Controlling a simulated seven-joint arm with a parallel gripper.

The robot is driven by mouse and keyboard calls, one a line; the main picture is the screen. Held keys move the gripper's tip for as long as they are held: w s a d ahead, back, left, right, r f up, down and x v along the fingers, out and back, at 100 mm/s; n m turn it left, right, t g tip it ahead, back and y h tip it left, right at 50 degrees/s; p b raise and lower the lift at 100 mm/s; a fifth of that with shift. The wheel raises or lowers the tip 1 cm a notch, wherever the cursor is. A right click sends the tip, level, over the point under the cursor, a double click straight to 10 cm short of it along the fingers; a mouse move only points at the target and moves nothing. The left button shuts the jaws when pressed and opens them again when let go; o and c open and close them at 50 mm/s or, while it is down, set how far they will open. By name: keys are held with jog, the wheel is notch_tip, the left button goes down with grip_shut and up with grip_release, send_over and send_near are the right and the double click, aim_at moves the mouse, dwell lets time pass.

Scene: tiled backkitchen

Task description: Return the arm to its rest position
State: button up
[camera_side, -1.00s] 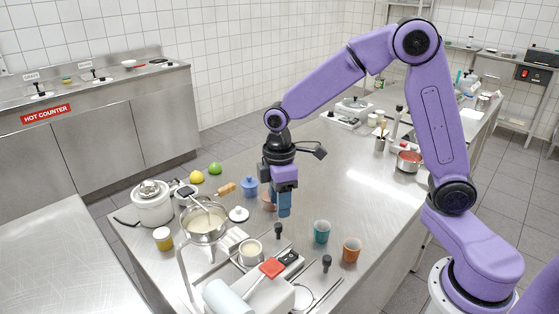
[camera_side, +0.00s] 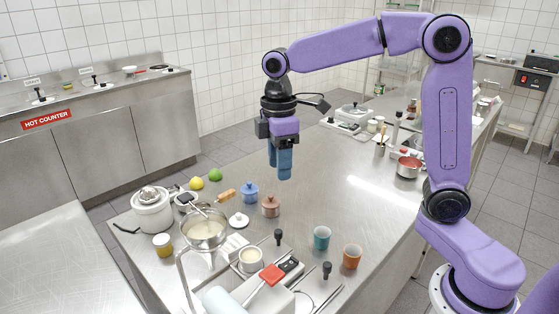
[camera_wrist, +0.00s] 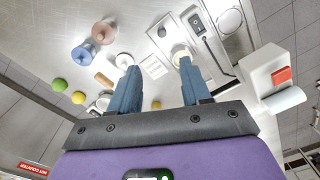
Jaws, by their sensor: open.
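My gripper (camera_side: 280,172) hangs pointing down above the steel worktop (camera_side: 330,200), well clear of the objects on it. Its two blue fingers show spread apart in the wrist view (camera_wrist: 157,85), with nothing held between them. Under and left of it in the side view stand a blue lidded pot (camera_side: 249,194) and a brown lidded pot (camera_side: 270,207). Both pots also show at the upper left of the wrist view.
A pan of pale liquid (camera_side: 204,232), a white cooker (camera_side: 152,210), a teal cup (camera_side: 321,238) and an orange cup (camera_side: 352,256) stand nearer the camera. The worktop's middle right is bare.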

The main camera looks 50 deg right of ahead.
jog(key=s+d+f, duration=0.2)
jog(key=s+f, duration=0.1)
jog(key=s, duration=0.9)
jog(key=s+d+f, duration=0.2)
jog(key=s+f, duration=0.2)
jog(key=s, duration=0.9)
jog(key=shift+t, duration=0.3)
